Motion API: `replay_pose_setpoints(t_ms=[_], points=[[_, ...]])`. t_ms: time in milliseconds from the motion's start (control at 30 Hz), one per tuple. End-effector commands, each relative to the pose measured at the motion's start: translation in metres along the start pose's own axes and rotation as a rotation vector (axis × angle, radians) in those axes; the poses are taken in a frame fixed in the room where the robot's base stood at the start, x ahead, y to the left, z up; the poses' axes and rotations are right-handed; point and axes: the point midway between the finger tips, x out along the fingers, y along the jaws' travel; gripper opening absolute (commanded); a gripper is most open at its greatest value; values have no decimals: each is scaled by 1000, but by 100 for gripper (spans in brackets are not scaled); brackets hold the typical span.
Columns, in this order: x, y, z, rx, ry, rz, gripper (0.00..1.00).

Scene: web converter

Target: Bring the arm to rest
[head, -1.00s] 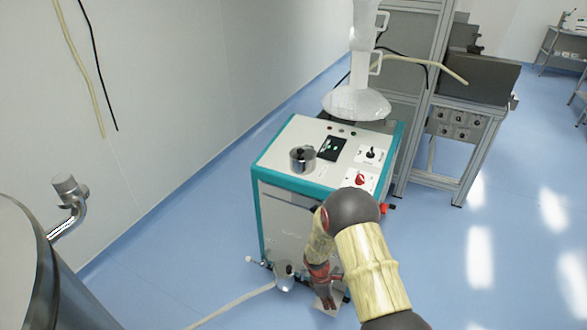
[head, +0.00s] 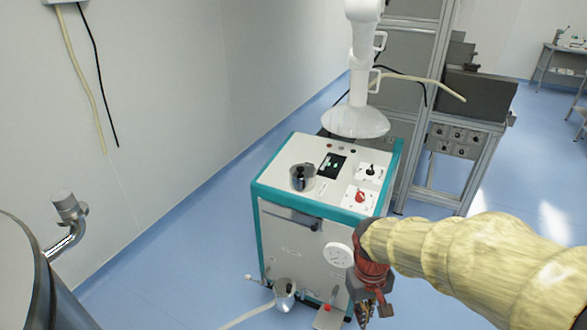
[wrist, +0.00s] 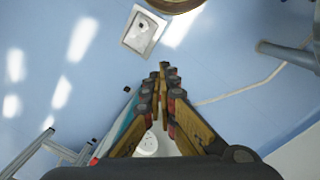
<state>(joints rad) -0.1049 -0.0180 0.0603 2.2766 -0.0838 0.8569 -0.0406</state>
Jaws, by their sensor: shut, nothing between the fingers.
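My arm, in a pale yellow sleeve, reaches in from the right edge of the head view. My gripper (head: 370,312) hangs pointing down in front of the right side of the teal-and-white machine (head: 290,240). In the wrist view my gripper (wrist: 163,68) has its two fingers meeting at the tips. It is shut and holds nothing. Blue floor shows beyond the fingertips. The gripper covers part of the machine's lower right front.
A steel tank (head: 18,270) is at the left. Open floor (head: 440,300) lies right.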

Motion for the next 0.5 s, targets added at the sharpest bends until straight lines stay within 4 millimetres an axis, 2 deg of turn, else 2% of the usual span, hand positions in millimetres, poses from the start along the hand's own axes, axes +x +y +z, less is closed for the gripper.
replay_pose_setpoints(t_ms=[100, 300, 500], points=[[-29, 0, 25, 67, 60, -15, 0], [-66, -3, 63, 131, 168, -37, 0], [-100, -1, 90, 170, 313, -40, 0]])
